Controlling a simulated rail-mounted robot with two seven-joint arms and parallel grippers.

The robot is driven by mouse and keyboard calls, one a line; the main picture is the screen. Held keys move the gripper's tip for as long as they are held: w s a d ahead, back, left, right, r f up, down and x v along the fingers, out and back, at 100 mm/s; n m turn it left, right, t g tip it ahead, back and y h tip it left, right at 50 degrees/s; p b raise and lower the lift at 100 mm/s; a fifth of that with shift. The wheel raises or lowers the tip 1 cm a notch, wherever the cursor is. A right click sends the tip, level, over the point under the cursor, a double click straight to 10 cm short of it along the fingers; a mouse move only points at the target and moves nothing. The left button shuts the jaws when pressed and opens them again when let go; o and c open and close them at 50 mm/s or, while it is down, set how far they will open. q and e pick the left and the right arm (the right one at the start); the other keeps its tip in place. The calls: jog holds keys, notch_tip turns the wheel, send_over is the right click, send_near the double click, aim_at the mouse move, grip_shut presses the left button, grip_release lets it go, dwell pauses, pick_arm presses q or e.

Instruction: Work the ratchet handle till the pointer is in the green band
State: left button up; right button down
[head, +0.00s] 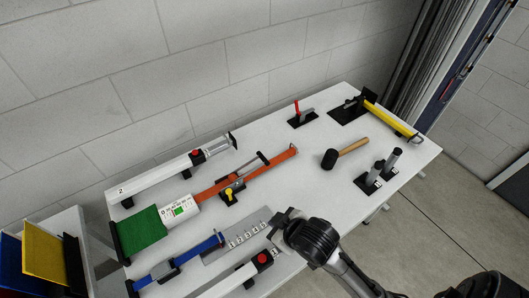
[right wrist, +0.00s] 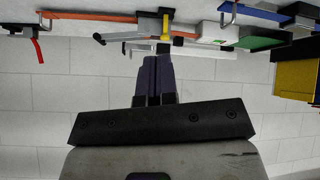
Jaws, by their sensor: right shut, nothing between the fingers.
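An orange bar (head: 245,176) runs across the table, with a white scale plate (head: 178,208) at its left end. The scale has dark marks and a small green band (head: 179,211); the pointer is too small to make out. A dark lever with a grey end (head: 250,161), apparently the ratchet handle, lies along the bar's far side. A yellow-topped piece (head: 229,191) stands on a black base beside the bar. My right gripper (head: 283,220) is shut and empty, on the near side of the bar and apart from it. Its closed fingers (right wrist: 152,82) show in the right wrist view. My left gripper is out of view.
A mallet (head: 343,153), two dark upright posts (head: 383,168) and a yellow bar (head: 390,119) are to the right. A red lever (head: 297,107) stands at the back. A blue bar (head: 185,257) and numbered plate (head: 246,232) lie in front.

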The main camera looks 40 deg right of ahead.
jog(key=w+r+n+t+h, duration=0.1)
jog(key=w+r+n+t, duration=0.3)
jog(key=w+r, duration=1.25)
jog(key=w+d+r, duration=0.3)
jog(key=w+r, duration=0.4)
jog(key=r, duration=0.1)
jog(key=m+g+y, duration=0.2)
jog(key=m+g, duration=0.6)
jog(key=g, duration=0.4)
send_over(263, 157)
jog(key=d, duration=0.1)
notch_tip(263, 157, down, 18)
jog(key=f, duration=0.3)
jog(key=f+b, duration=0.1)
jog(key=f, duration=0.7)
jog(key=shift+a+f, duration=0.1)
jog(key=shift+a, duration=0.2)
jog(key=shift+f, duration=0.9)
